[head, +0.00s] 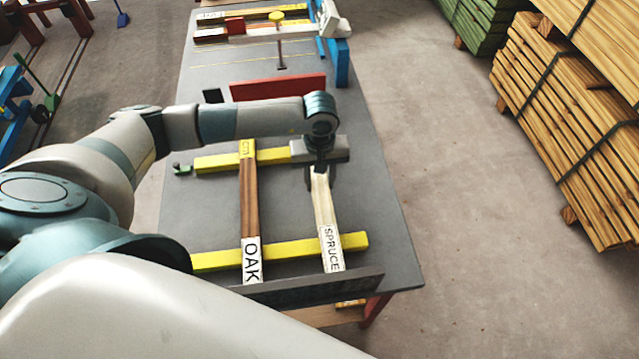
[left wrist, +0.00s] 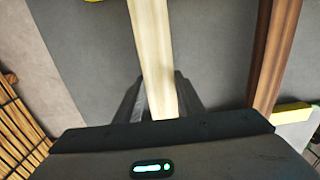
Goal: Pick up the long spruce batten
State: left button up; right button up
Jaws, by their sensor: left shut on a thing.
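The pale spruce batten (head: 327,212) carries a white SPRUCE label at its near end and runs lengthwise on the right part of the grey table. My left gripper (head: 320,170) is shut on its far end. In the left wrist view the batten (left wrist: 151,45) passes between the two dark fingers of the gripper (left wrist: 158,88). The near end of the batten lies over the near yellow bar; whether it touches the bar I cannot tell. My wrist partly hides the batten's far end. My right gripper is not in view.
A brown batten labelled OAK (head: 248,205) lies to the left, across the far yellow bar (head: 215,162) and near yellow bar (head: 215,261). A dark raised strip (head: 318,287) runs along the table's (head: 385,215) near edge. A red block (head: 265,87) stands beyond my arm. Timber stacks (head: 570,120) are at right.

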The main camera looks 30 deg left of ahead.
aim_at(320, 182)
pick_arm(q)
notch_tip(320, 182, up, 17)
jog(key=b, duration=0.6)
jog(key=shift+f, duration=0.15)
